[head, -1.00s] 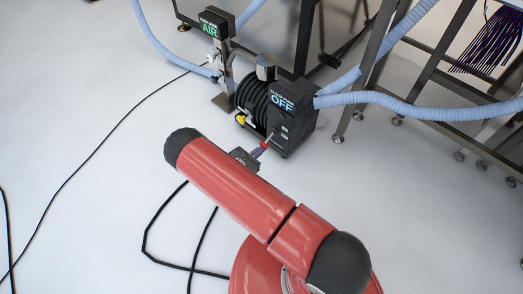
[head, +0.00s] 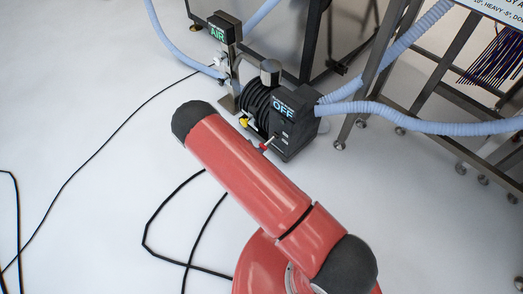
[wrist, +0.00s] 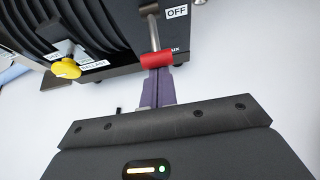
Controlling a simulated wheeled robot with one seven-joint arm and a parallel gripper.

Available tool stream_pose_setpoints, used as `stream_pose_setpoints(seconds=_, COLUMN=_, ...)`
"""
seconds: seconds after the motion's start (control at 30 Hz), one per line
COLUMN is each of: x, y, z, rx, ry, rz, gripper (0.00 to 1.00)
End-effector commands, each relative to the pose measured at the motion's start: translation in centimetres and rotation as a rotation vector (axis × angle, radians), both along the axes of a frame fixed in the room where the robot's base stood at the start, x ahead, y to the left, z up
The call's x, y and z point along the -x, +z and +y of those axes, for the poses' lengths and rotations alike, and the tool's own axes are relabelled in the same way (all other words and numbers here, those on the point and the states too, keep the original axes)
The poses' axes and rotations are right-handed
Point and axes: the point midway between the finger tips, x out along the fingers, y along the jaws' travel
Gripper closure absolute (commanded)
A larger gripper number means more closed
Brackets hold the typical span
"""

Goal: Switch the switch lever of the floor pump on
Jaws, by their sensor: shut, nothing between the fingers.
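The floor pump (head: 297,136) is a black ribbed unit on the floor, and its display (head: 284,108) reads OFF. Its switch lever (head: 265,146) is a metal rod with a red grip. In the wrist view the lever's red grip (wrist: 156,60) lies across the tips of my gripper (wrist: 157,75), and the rod runs up beside an OFF label (wrist: 177,11). My purple fingers are shut together with nothing between them. The tips are partly hidden at the grip, and I cannot tell whether they touch it. In the head view my red arm hides the gripper.
A yellow knob (wrist: 67,68) sits left of the lever on the pump; it also shows in the head view (head: 244,122). A post with a green AIR display (head: 217,33) stands behind. Blue hoses (head: 430,125) and a metal frame (head: 345,128) are at right. Black cables (head: 150,225) cross the open floor.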

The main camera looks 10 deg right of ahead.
Motion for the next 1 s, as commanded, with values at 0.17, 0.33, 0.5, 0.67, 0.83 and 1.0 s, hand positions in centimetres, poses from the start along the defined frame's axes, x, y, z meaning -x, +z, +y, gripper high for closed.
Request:
stream_pose_setpoints(seconds=0.17, x=-0.1, y=2.4, z=-0.1, rx=-0.133, ry=-0.005, rz=0.092, gripper=1.0)
stream_pose_setpoints(seconds=0.33, x=-0.1, y=3.5, z=-0.2, rx=-0.245, ry=-0.005, rz=0.172, gripper=1.0)
stream_pose_setpoints(seconds=0.5, x=-0.1, y=3.7, z=-0.2, rx=-0.313, ry=-0.001, rz=0.227, gripper=1.0)
stream_pose_setpoints(seconds=0.67, x=-0.1, y=3.7, z=-0.2, rx=-0.309, ry=-0.001, rz=0.225, gripper=1.0)
stream_pose_setpoints(seconds=0.83, x=-0.1, y=4.1, z=-0.2, rx=-0.308, ry=-0.001, rz=0.225, gripper=1.0)
stream_pose_setpoints(seconds=1.0, x=-0.1, y=4.9, z=-0.2, rx=-0.308, ry=0.0, rz=0.223, gripper=1.0)
